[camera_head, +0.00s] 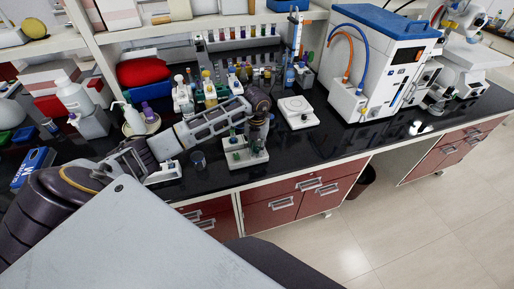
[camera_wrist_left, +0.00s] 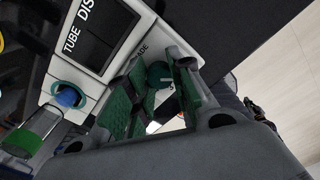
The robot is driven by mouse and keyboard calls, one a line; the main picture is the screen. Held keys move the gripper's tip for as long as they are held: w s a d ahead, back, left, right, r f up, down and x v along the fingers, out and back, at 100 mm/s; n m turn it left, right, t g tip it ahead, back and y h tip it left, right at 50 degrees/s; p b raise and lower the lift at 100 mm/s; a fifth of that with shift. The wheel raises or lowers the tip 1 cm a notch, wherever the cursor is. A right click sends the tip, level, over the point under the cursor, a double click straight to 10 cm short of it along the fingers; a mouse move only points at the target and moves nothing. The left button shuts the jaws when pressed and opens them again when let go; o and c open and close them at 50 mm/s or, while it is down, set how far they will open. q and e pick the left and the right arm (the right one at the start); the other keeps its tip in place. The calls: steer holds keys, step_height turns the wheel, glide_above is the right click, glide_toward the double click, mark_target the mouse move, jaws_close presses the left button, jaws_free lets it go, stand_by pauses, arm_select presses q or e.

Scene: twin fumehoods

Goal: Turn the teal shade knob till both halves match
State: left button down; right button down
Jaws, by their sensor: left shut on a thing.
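In the left wrist view, the teal shade knob (camera_wrist_left: 158,75) sits between the green-padded fingers of my left gripper (camera_wrist_left: 155,92), which is shut on it. The knob stands on a white panel (camera_wrist_left: 172,37) beside lettering that reads "ADE", the rest covered. A dark screen (camera_wrist_left: 100,30) and the letters "TUBE DIS" show next to it; the two halves cannot be made out. In the head view my left gripper (camera_head: 243,141) points down at a small white unit (camera_head: 250,160) near the bench's front edge; the knob is too small to tell there. My right gripper is not in view.
In the wrist view a blue round part (camera_wrist_left: 68,97) sits on the panel. In the head view, bottles (camera_head: 184,98) stand behind my forearm, a flat white plate device (camera_head: 298,112) stands to the right, and a large white-and-blue machine (camera_head: 385,65) beyond. Black bench top (camera_head: 325,140) is clear between.

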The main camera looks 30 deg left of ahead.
arm_select(q)
steer(key=m+b, duration=0.4)
steer(key=m, duration=0.1)
steer(key=shift+f+b, duration=0.15)
steer(key=shift+b, duration=0.2)
steer(key=m+b, duration=0.3)
steer(key=m, duration=0.1)
steer(key=shift+m+b, duration=0.3)
steer(key=shift+m, duration=0.1)
steer(key=shift+m+b, duration=0.35)
steer(key=shift+m, duration=0.25)
steer(key=shift+a+m+b, duration=0.1)
steer(key=shift+m+b, duration=0.25)
steer(key=shift+m, duration=0.25)
steer(key=c, duration=1.5)
jaws_free()
steer(key=shift+s+r, duration=0.1)
steer(key=shift+r, duration=0.1)
steer(key=shift+r, duration=0.1)
